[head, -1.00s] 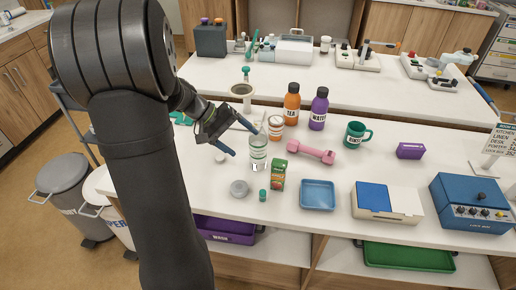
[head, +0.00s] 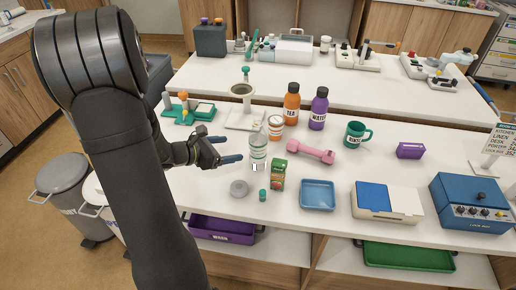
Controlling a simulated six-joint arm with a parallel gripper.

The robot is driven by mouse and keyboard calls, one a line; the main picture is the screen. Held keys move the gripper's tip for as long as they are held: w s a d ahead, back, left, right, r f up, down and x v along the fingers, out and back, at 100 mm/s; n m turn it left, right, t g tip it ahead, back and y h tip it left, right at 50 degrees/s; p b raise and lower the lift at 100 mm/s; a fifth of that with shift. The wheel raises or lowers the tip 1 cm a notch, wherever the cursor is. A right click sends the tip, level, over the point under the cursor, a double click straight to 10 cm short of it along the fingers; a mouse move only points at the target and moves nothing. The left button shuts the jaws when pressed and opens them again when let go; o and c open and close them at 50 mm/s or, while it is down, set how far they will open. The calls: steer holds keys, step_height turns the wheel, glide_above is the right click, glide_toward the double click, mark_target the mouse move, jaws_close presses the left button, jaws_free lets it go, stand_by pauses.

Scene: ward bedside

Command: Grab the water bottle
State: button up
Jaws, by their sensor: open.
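A clear bottle (head: 258,150) with pale green bands stands upright on the near white counter. A purple bottle (head: 318,110) with a dark cap stands farther back to the right; its small label seems to read "WATER". An orange bottle (head: 291,105) labelled "TEA" stands left of it. My gripper (head: 230,149) is open and empty, its blue fingers pointing right at the clear bottle. The fingertips are a little left of the clear bottle, with a gap that looks small.
A green and orange juice carton (head: 278,175), a grey round item (head: 239,188) and a small green-capped vial (head: 263,195) stand in front of the clear bottle. An orange-banded jar (head: 275,128) is close behind it. A pink dumbbell (head: 311,152) lies to the right.

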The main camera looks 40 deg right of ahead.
mark_target(251, 147)
steer(key=x, duration=1.2)
steer(key=shift+s+d, duration=0.1)
steer(key=shift+s, duration=0.3)
steer(key=c, duration=1.2)
steer(key=shift+c, duration=0.2)
steer(key=shift+r, duration=0.1)
